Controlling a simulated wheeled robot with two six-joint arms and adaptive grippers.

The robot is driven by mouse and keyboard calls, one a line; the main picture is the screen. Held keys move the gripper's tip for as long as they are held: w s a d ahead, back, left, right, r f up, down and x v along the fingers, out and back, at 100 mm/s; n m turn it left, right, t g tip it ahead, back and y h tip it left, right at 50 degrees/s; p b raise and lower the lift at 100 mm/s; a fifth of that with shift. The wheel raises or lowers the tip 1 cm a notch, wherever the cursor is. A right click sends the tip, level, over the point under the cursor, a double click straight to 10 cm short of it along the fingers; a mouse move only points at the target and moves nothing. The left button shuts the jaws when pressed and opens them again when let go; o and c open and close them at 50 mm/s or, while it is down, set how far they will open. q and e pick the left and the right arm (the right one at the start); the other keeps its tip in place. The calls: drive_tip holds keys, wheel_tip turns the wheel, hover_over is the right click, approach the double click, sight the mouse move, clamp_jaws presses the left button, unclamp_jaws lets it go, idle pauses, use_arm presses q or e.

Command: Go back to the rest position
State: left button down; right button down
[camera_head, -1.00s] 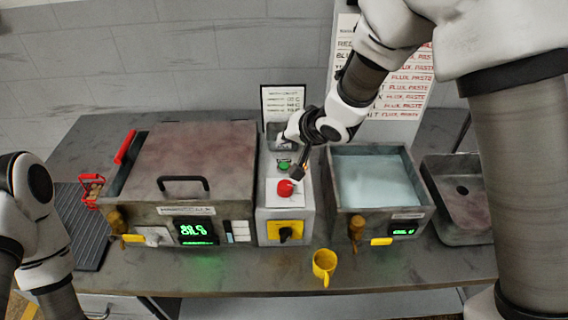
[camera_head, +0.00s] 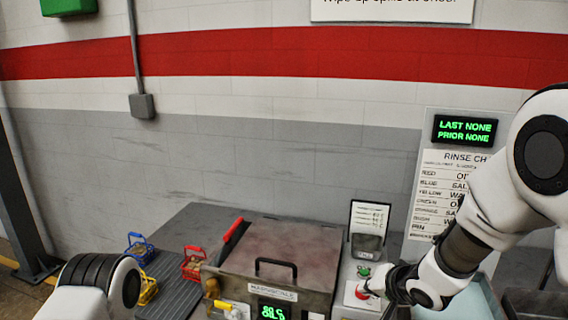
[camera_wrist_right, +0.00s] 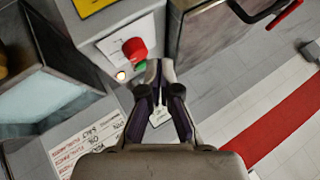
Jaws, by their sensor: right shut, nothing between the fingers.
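My right gripper (camera_head: 396,287) comes in from the right in the head view, beside the control box with the red button (camera_head: 362,291) and green button (camera_head: 364,271). In the right wrist view its fingers (camera_wrist_right: 160,78) are together and empty. The red button (camera_wrist_right: 135,49) and green button (camera_wrist_right: 140,67) lie just beyond the fingertips there, with a gap that I cannot measure. My left arm shows only as a link at the lower left of the head view; its gripper is out of view.
Blue (camera_head: 140,249), red (camera_head: 193,264) and yellow (camera_head: 148,288) baskets are at the left by a ribbed mat. An open basin (camera_head: 470,304) lies under my right arm. A sign stand (camera_head: 368,228) stands behind the buttons.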

drive_tip(key=s+d+f+n+g+b, duration=0.1)
drive_tip(key=s+f, duration=0.4)
drive_tip(key=f, duration=0.3)
drive_tip(key=s+d+f+g+h+b, duration=0.1)
drive_tip(key=s+f+g+b, duration=0.1)
drive_tip(key=s+f, duration=0.5)
drive_tip(key=s+d+f+n+g+b, duration=0.1)
drive_tip(key=s+f, duration=0.3)
drive_tip(key=f, duration=0.6)
drive_tip(key=s+d+f+n+g+h+b, duration=0.1)
drive_tip(key=s+d+f+g, duration=0.1)
drive_tip(key=s+f, duration=0.4)
drive_tip(key=s+d+f+n+g+h+b, duration=0.1)
drive_tip(key=s+f, duration=0.4)
drive_tip(key=s, duration=0.7)
drive_tip(key=shift+s+d+f+n+g, duration=0.35)
drive_tip(key=shift+d+g, duration=0.2)
drive_tip(key=shift+g, duration=0.25)
idle(0.7)
